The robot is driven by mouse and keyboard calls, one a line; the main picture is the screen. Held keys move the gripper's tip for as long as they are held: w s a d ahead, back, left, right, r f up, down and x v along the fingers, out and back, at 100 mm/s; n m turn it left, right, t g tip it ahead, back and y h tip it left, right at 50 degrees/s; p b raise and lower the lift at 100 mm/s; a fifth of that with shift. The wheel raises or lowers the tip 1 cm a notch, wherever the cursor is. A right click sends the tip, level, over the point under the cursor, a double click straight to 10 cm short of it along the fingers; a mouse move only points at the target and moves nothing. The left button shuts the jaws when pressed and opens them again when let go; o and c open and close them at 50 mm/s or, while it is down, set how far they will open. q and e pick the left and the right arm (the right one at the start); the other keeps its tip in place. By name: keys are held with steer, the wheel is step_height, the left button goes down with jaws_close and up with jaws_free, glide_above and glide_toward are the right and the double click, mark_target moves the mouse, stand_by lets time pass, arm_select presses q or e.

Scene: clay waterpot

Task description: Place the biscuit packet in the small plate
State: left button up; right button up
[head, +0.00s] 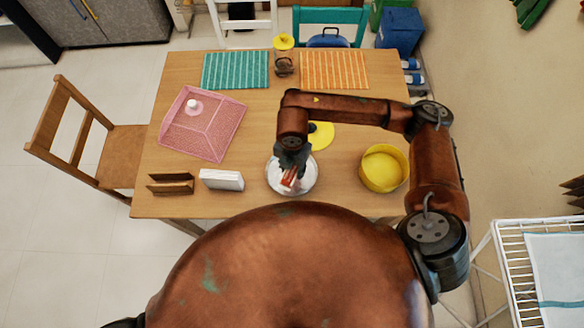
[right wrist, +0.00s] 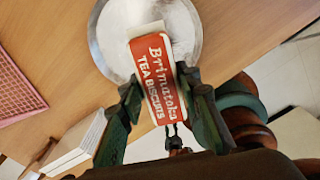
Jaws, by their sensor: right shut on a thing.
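The biscuit packet (right wrist: 157,78) is a red and white box with "Brimatoka Tea Biscuits" on its face. My right gripper (right wrist: 160,92) is shut on it, one finger on each side. In the head view the packet (head: 290,177) shows as a small red and white shape below the right gripper (head: 291,168). The small plate (head: 306,184) is round and silvery, directly beneath the packet in the head view. The plate (right wrist: 102,38) also shows behind the packet in the right wrist view. I cannot tell whether the packet touches the plate. My left gripper is not seen.
A yellow bowl (head: 384,168) stands right of the plate, and a yellow disc (head: 322,136) lies behind it. A white box (head: 222,180), a brown holder (head: 170,184) and a pink mesh cover (head: 202,124) are to the left. A jar (head: 284,56) stands between two placemats.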

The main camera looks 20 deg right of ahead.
steer(key=w+f, duration=0.2)
steer(key=f, duration=0.1)
steer(key=w+f, duration=0.1)
steer(key=shift+w+d+f, duration=0.1)
steer(key=shift+d+f, duration=0.05)
steer(key=shift+d, duration=0.2)
steer(key=shift+w+d+f+b, duration=0.15)
steer(key=shift+f+b, duration=0.25)
steer(key=shift+f, duration=1.35)
steer(key=shift+f, duration=0.1)
steer(key=o, duration=1.2)
steer(key=shift+o, duration=0.2)
step_height(320, 180, up, 12)
steer(key=shift+r+p, duration=0.15)
steer(key=shift+p, duration=0.4)
